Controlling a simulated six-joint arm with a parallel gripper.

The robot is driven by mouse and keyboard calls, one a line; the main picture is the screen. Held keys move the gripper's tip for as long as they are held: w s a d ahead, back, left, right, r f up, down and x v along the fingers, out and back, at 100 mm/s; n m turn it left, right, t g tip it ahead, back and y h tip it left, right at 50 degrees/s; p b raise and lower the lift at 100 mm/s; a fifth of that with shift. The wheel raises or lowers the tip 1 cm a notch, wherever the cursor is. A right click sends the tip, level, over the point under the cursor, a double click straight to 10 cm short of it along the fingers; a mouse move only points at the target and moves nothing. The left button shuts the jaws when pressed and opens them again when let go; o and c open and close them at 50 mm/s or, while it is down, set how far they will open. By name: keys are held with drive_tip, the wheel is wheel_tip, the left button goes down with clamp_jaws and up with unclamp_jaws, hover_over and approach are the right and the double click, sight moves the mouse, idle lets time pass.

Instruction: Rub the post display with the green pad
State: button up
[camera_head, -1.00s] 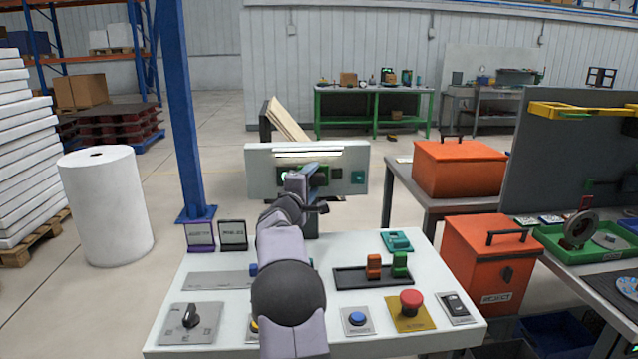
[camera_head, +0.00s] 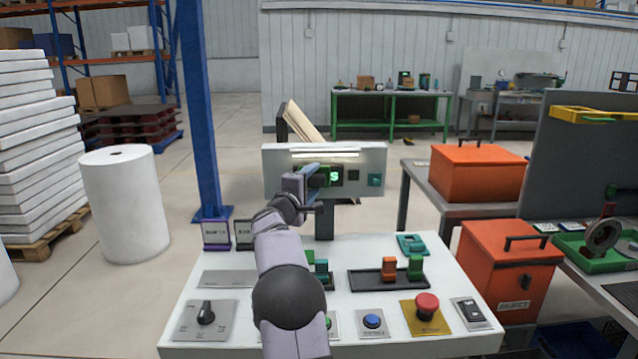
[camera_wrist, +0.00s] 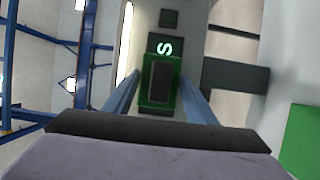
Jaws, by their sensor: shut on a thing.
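The post display is a dark strip with a glowing green "S" (camera_head: 334,176) in a pale panel (camera_head: 376,160) on a dark post (camera_head: 324,224). The lit character also shows in the wrist view (camera_wrist: 164,47). My gripper (camera_head: 316,178) is in front of the display's left part, hiding some of it. It is shut on the green pad, a green block with a dark grey middle (camera_wrist: 159,85), held between the two blue-grey fingers in the wrist view. The pad lies over or close to the display face; I cannot tell whether they touch.
Orange boxes (camera_head: 476,172) stand right; a blue column (camera_head: 197,110) stands left.

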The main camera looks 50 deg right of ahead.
drive_tip(key=shift+w+a, duration=0.3)
drive_tip(key=shift+w, duration=0.05)
drive_tip(key=shift+w+a, duration=1.25)
drive_tip(key=shift+f+b, duration=0.15)
drive_tip(key=shift+b, duration=0.25)
drive_tip(key=s+a+b, duration=0.4)
drive_tip(key=b, duration=0.3)
drive_tip(key=shift+s, duration=0.2)
drive_tip(key=shift+a, duration=0.1)
